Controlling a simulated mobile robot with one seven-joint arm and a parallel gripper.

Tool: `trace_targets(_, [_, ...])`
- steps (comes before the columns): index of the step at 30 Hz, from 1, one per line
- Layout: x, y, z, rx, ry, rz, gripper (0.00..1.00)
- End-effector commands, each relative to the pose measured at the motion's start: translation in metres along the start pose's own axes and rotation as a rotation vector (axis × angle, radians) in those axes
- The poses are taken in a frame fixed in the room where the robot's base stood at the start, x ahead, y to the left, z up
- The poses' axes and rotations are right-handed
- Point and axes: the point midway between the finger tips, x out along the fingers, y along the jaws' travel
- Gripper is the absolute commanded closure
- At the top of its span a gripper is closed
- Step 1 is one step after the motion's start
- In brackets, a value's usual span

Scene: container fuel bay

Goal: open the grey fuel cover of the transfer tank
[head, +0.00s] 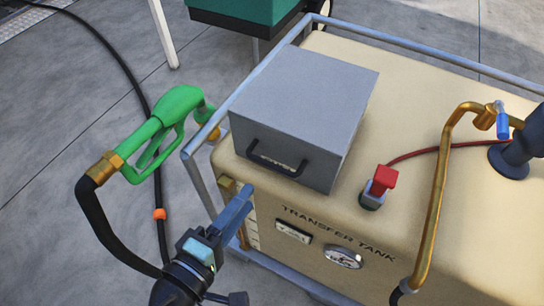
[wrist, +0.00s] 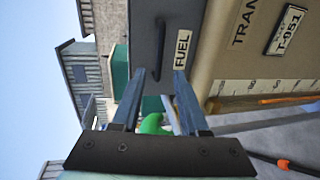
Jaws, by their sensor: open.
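The grey fuel cover (head: 306,92) is a closed box on the front left of the cream transfer tank (head: 420,90). A black bar handle (head: 276,160) runs along its front face. In the wrist view the cover (wrist: 210,15) shows the dark handle (wrist: 159,45) beside a white FUEL label (wrist: 182,48). My gripper (head: 246,190) is in front of and below the cover. In the wrist view its fingers (wrist: 159,75) are spread and empty, with the handle lined up between and just beyond the tips. They appear apart from it.
A green fuel nozzle (head: 172,120) on a black hose (head: 100,225) hangs left of the tank, close to my arm. A metal rail (head: 200,190) frames the tank. A red-capped fitting (head: 380,185) and a brass pipe (head: 436,190) stand right of the cover.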

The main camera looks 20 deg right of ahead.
Motion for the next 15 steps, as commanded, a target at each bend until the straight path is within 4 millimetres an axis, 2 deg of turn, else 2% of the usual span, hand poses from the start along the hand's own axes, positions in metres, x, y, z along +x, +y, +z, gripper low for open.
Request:
trace_targets(9, [0.068, 0.000, 0.001, 0.005, -0.004, 0.000, 0.56])
trace_targets(15, [0.099, 0.000, 0.000, 0.005, -0.001, -0.001, 0.56])
